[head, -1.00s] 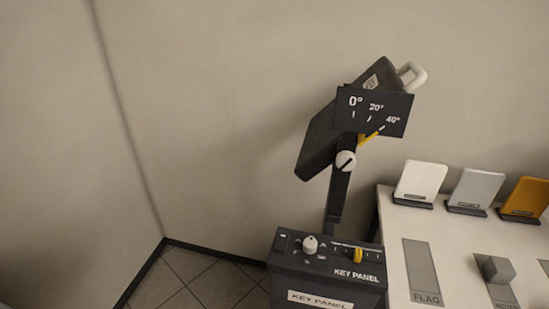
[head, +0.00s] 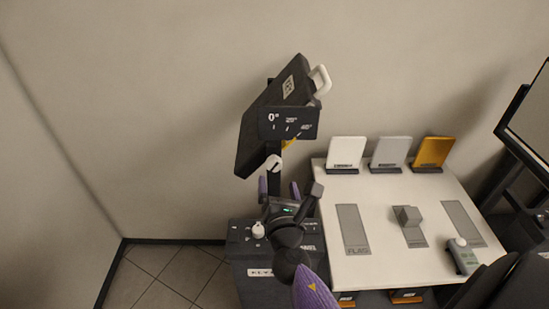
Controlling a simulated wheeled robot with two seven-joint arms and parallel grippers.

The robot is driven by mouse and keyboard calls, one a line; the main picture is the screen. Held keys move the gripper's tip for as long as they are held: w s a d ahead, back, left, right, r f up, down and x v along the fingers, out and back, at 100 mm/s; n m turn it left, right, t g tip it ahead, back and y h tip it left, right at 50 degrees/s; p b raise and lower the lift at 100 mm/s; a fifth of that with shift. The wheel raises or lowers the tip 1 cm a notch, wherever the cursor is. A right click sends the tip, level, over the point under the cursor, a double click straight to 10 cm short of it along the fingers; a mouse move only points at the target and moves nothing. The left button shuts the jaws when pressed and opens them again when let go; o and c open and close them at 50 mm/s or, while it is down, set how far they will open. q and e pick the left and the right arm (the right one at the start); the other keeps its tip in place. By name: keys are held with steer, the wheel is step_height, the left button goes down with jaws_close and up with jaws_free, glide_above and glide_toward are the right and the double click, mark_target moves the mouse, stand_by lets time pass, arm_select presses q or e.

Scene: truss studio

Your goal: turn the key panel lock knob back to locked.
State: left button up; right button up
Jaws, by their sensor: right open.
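The dark key panel (head: 258,135) is tilted on its black post, with a white handle (head: 320,80) at its top. A scale plate (head: 288,123) shows 0° and 40°, with a yellow pointer (head: 290,145) near the 40° end. A white knob with a dark line (head: 274,163) sits on the post below the plate. My right gripper (head: 278,187) is open, its purple fingers pointing up on either side of the post, just below this knob in the picture. I cannot tell whether it touches anything. My left gripper is out of view.
The key panel control box (head: 255,290) has another white knob (head: 258,230); my right arm hides much of its top. A monitor (head: 530,120) stands far right.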

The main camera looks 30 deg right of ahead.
mark_target(275, 167)
steer(key=x, duration=0.7)
steer(key=shift+w+f, duration=0.1)
jaws_close()
